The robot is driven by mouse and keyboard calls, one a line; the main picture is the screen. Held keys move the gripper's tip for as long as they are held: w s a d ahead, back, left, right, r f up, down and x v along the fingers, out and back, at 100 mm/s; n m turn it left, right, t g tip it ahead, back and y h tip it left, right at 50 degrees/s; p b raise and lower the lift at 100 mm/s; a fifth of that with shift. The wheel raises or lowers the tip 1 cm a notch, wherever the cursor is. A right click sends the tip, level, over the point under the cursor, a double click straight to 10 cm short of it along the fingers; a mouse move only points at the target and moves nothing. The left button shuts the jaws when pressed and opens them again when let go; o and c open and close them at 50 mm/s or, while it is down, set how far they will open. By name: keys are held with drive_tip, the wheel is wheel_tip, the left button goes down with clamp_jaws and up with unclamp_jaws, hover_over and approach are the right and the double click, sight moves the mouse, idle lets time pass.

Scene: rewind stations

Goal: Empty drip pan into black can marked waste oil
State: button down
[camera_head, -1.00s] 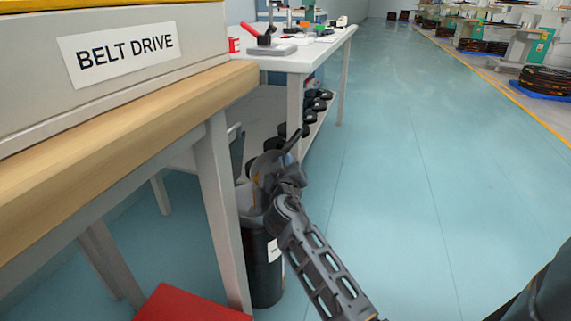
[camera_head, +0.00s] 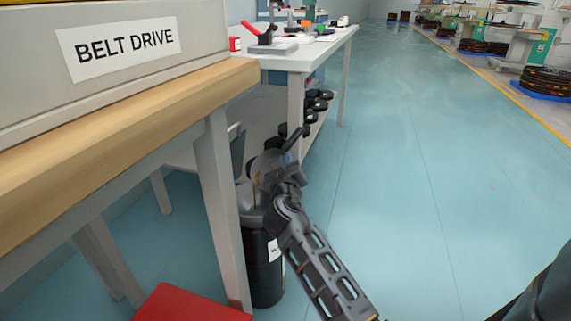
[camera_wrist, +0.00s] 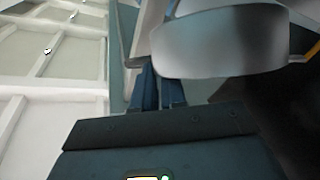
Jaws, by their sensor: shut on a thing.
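The black can (camera_head: 263,268) stands on the floor beside the leg of the belt drive table. A white label shows on its side, too small to read, and a grey top sits on it. My gripper (camera_wrist: 159,78) is shut on the edge of the grey metal drip pan (camera_wrist: 222,42) in the wrist view. In the head view the pan (camera_head: 264,163) is tilted steeply above the can's top. A thin brown streak runs down from it towards the can. The inside of the pan and the can's opening are hidden.
The wooden-topped table (camera_head: 130,117) with the belt drive sign is close on the left. A white bench (camera_head: 300,60) with tools stands behind the can, dark round items on its lower shelf. A red object (camera_head: 190,305) is low in front. The aisle on the right is clear.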

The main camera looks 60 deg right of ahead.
drive_tip(key=shift+w+a+r+n+h+b, duration=0.15)
drive_tip(key=shift+a+r+n+h+b, duration=0.2)
drive_tip(key=shift+b, duration=0.5)
drive_tip(key=shift+a+n, duration=0.1)
drive_tip(key=shift+n, duration=0.15)
idle(0.8)
drive_tip(key=shift+w+a+n+t+h, duration=0.1)
drive_tip(key=shift+a+n+t+h, duration=0.1)
drive_tip(key=shift+n+t+h, duration=0.15)
drive_tip(key=shift+w+a+r+n+t+h, duration=0.15)
drive_tip(key=shift+a+r+n+t, duration=0.05)
drive_tip(key=shift+a+n+t, duration=0.2)
drive_tip(key=shift+w+a+r+n+t+h, duration=0.2)
drive_tip(key=shift+a+n, duration=0.1)
drive_tip(key=shift+n, duration=0.15)
idle(2.1)
